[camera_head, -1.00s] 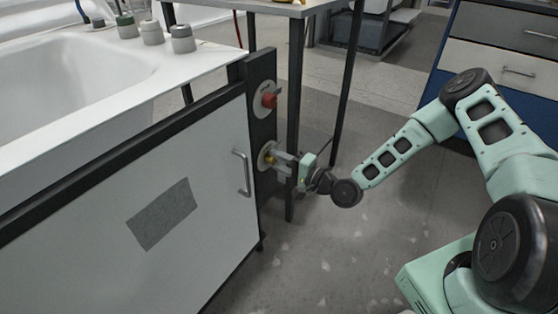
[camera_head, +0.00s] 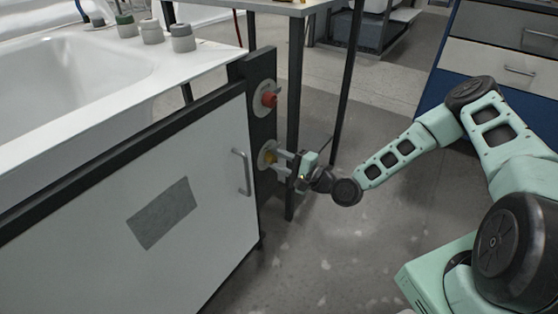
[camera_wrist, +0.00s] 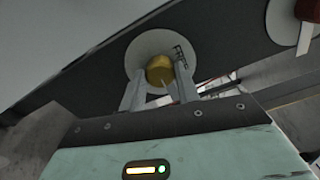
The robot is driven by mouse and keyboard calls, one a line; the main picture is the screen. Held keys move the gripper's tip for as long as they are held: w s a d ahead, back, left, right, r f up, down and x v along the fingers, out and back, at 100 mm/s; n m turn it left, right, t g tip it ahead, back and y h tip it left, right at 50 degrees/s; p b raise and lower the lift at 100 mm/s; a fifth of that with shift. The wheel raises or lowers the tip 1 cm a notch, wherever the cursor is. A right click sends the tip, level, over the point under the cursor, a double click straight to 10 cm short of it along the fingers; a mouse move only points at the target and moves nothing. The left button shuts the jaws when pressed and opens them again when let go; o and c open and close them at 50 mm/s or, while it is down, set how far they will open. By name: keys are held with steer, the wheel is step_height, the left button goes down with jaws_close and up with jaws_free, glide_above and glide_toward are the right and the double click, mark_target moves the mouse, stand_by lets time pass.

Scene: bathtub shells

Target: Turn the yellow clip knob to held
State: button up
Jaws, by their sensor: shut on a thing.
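The yellow clip knob (camera_wrist: 160,70) sits on a round pale plate (camera_wrist: 143,45) on the dark upright panel. A small light mark shows on the knob's lower edge, and small dark lettering lies on the plate at its upper right. My gripper (camera_wrist: 157,88) has one finger on each side of the knob and is shut on it. The head view also shows the yellow knob (camera_head: 270,158) at the panel's lower part, with my gripper (camera_head: 278,161) reaching it from the right. The fingers partly cover the knob and plate there.
A red knob (camera_head: 268,99) is on the same panel above the yellow one. A white door with a metal handle (camera_head: 241,172) is left of the panel. Table legs (camera_head: 296,120) stand close behind my gripper. Open floor (camera_head: 330,260) lies in front.

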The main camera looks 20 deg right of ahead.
steer(key=o, duration=1)
steer(key=shift+s, duration=0.1)
steer(key=p+v, duration=0.2)
steer(key=v, duration=1.5)
steer(key=shift+s+d+p, duration=0.1)
steer(key=shift+s+p, duration=0.05)
steer(key=shift+p, duration=0.25)
